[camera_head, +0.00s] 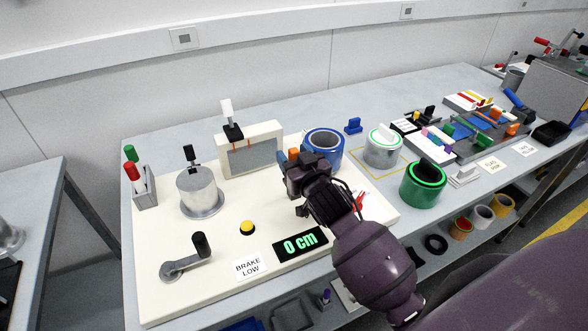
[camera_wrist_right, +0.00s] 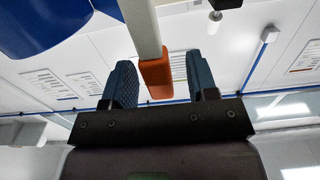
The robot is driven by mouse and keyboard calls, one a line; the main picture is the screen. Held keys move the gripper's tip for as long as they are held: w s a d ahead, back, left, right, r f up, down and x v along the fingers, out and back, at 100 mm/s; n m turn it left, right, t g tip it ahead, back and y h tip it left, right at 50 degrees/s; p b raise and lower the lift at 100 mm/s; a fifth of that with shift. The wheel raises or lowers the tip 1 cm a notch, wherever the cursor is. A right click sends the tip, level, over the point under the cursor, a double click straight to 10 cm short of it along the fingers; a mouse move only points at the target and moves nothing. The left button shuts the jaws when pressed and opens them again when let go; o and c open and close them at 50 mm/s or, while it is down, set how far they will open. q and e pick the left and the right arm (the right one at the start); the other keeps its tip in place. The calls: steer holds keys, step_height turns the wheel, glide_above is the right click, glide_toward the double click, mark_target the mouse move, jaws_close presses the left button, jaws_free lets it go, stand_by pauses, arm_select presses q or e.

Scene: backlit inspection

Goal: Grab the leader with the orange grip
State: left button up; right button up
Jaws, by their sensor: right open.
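The orange grip (camera_wrist_right: 157,80) is a block at the end of a pale strip, the leader (camera_wrist_right: 143,25), in the right wrist view. My right gripper (camera_wrist_right: 160,72) is open, with one blue finger on each side of the grip and visible gaps between. In the head view my right gripper (camera_head: 298,163) is over the cream board, beside a spool with a blue rim (camera_head: 338,153). A small orange patch (camera_head: 293,153) shows at its fingers; the rest of the leader is hidden there. My left gripper is in neither view.
A green spool (camera_head: 422,185) and a white spool (camera_head: 383,150) stand to the right, before crowded parts trays.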

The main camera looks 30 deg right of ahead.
steer(key=shift+w+d, duration=0.1)
steer(key=shift+w, duration=0.85)
